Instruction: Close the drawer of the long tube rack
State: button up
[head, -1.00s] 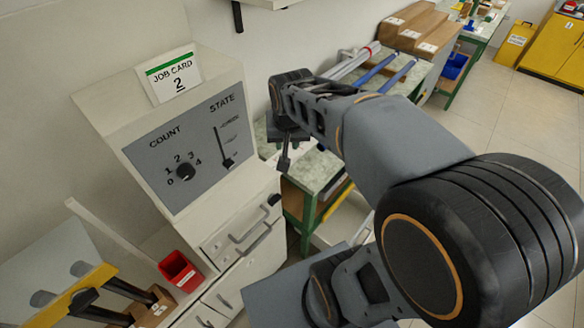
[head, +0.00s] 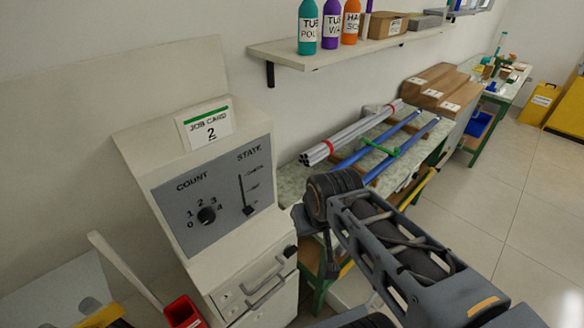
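Several long white-grey tubes (head: 350,132) with red bands and blue tubes (head: 375,143) lie on a pale speckled bench top with green legs; this looks like the long tube rack. A white surface (head: 350,287) shows low under the bench, partly behind my arm. It may be the drawer, but how far it stands out cannot be told. My gripper (head: 322,262) hangs at the bench's near end, just right of the control cabinet. Its fingertips are small and dark, so open or shut is unclear. I see nothing held in it.
The cabinet (head: 210,215) with a job card, dial and handles stands close on the left. A red bin (head: 182,312) is at the lower left. A wall shelf (head: 350,42) holds bottles above. Open floor (head: 480,200) lies to the right.

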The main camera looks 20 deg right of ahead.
aim_at(353, 290)
jog(key=u, duration=0.85)
jog(key=k, duration=1.35)
jog(key=z, duration=1.65)
jog(key=i, duration=0.5)
jog(key=u, duration=1.1)
jog(key=i, duration=0.35)
jog(key=z, duration=0.9)
